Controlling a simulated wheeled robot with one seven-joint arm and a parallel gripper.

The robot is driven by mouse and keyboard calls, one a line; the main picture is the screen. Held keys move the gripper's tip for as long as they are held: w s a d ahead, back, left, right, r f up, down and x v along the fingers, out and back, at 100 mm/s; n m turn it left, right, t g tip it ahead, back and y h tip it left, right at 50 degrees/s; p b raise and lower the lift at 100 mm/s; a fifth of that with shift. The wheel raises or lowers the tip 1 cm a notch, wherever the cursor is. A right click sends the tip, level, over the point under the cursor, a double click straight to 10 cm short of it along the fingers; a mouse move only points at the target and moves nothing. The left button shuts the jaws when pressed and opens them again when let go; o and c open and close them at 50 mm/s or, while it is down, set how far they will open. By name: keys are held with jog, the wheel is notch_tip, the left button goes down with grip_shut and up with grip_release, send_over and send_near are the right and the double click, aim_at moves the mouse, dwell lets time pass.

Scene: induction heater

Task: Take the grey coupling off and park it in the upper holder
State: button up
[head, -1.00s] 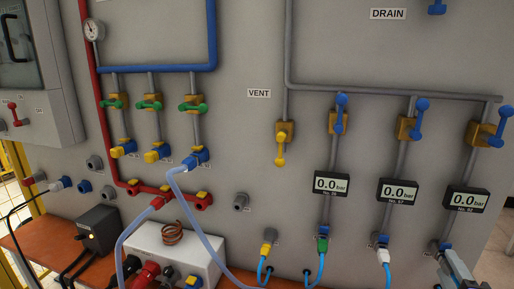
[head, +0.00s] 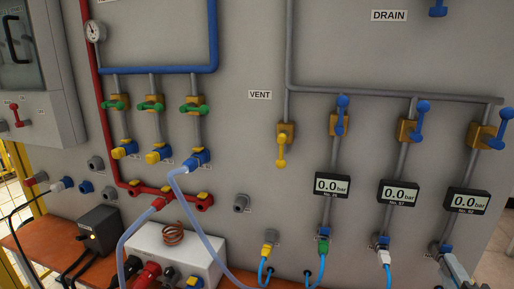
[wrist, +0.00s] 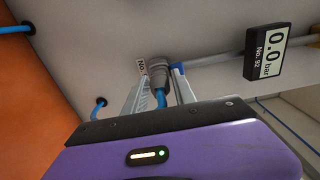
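The grey coupling (wrist: 157,70) is on the panel port below the gauge marked No. 92 (wrist: 268,50), with a blue hose (wrist: 160,98) running from it. My gripper (wrist: 158,82) has one finger on each side of the coupling. The fingers look spread, with a narrow gap; contact is not clear. In the head view my gripper (head: 452,268) is at the lower right, just below the port, and the coupling is hard to make out there. A grey fitting (head: 241,203) sits on the middle of the panel; I cannot tell whether it is the upper holder.
Beside my gripper, a white coupling (head: 384,256) and a green one (head: 322,246) hang with blue hoses. A yellow one (head: 269,249) is farther left. A white box (head: 180,247) with a copper coil stands on the orange bench (head: 30,238). The panel between is mostly bare.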

grip_shut()
dwell(1.1)
jog(key=shift+s, duration=0.1)
jog(key=shift+p+v, duration=0.3)
jog(key=shift+v, duration=2.6)
